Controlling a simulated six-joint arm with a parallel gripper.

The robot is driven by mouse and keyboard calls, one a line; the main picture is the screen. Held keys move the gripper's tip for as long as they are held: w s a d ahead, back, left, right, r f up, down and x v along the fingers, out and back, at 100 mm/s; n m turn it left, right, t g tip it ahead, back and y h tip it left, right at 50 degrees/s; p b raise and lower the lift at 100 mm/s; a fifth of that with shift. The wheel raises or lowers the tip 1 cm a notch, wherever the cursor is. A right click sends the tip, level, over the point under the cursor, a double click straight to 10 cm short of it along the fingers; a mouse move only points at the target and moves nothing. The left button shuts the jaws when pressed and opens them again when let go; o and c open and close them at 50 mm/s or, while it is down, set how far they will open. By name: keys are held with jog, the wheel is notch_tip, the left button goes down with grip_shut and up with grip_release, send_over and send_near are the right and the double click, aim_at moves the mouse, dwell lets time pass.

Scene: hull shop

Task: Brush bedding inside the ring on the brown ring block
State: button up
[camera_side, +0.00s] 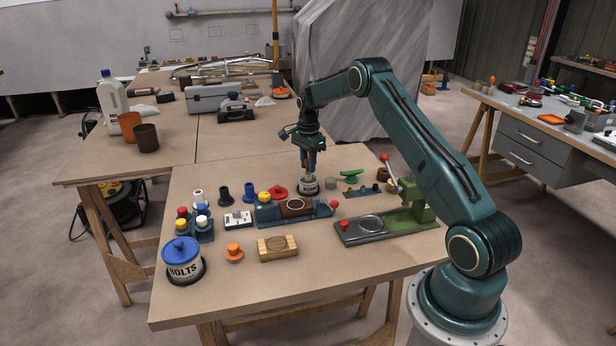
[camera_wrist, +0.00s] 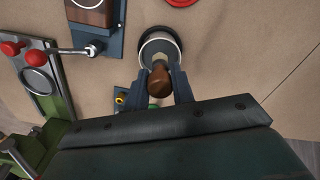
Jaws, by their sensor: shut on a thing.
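The brown ring block (camera_side: 297,206) sits in a dark blue fixture (camera_side: 325,209) near the middle of the table. It also shows at the top of the wrist view (camera_wrist: 92,14), partly cut off. My gripper (camera_side: 309,168) points down over a small labelled pot (camera_side: 308,186) behind and right of the block. In the wrist view my gripper (camera_wrist: 161,78) is shut on the brown handle of a brush (camera_wrist: 160,84). The handle stands over the pot's mouth (camera_wrist: 158,46); the bristles are hidden, so I cannot tell how deep they sit.
A pale wooden ring block (camera_side: 278,255) and an orange knob (camera_side: 234,253) lie in front. A green lever press (camera_side: 390,224) stands to the right. A red ring (camera_side: 278,191) lies behind the block. A bolts tin (camera_side: 184,268) stands at front left. The front right table is clear.

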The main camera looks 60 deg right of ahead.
jog(key=shift+f, duration=0.65)
dwell(2.0)
jog(key=shift+r, duration=0.1)
jog(key=shift+r, duration=3.5)
